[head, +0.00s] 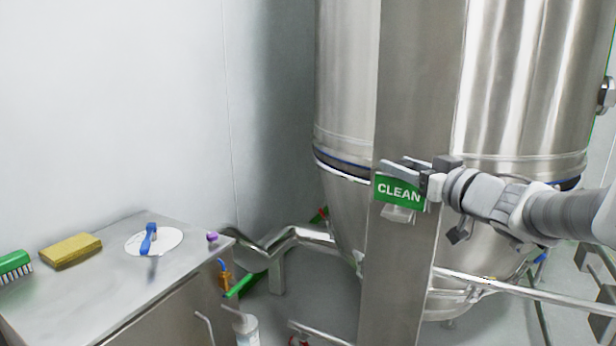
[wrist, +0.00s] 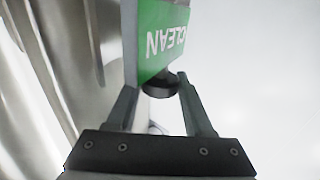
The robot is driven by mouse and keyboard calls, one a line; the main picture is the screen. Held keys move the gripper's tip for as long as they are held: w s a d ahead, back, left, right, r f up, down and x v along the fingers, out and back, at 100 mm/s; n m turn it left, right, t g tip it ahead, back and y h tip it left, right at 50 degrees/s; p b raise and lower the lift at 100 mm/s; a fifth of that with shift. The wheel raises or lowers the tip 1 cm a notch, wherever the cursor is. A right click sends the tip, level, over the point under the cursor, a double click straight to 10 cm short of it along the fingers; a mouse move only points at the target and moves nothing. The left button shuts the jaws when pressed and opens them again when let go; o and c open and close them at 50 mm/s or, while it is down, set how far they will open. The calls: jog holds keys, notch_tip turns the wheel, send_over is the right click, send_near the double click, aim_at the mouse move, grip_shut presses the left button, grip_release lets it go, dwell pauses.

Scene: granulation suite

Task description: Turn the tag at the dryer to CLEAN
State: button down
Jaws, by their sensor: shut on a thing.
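The tag (head: 398,191) is a green plate reading CLEAN, on the front of the steel column (head: 415,90) before the dryer (head: 340,80). In the head view its lettering faces me, upright and slightly tilted. My gripper (head: 408,165) reaches in from the right, with its fingers at the tag's upper edge. In the wrist view the green face of the tag (wrist: 160,38) shows with CLEAN upside down. There my gripper (wrist: 158,88) has its fingers on either side of a dark round piece at the tag's edge. It is shut on the tag; the exact contact is partly hidden.
A steel cabinet (head: 110,285) at the lower left carries a green brush (head: 15,263), a yellow sponge (head: 70,250) and a white disc with a blue-handled tool (head: 149,240). Pipes (head: 520,290) run low beside the column. A pale bracket (head: 397,214) sits below the tag.

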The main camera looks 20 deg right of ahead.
jog(key=shift+f+n+y+b, duration=0.1)
jog(key=shift+n+y+b, duration=0.6)
jog(key=shift+y+b, duration=0.5)
jog(key=shift+r+n+g+y+b, duration=0.3)
jog(key=shift+n+y+b, duration=0.15)
jog(key=shift+b, duration=0.3)
jog(key=shift+c, duration=1.4)
grip_release()
jog(key=shift+f, duration=0.1)
jog(key=shift+s+d+p, duration=0.25)
jog(key=shift+s+p, duration=0.15)
jog(key=shift+s, duration=0.25)
jog(key=p+v, duration=0.4)
jog(key=v, duration=1.2)
jog(key=shift+f, duration=0.1)
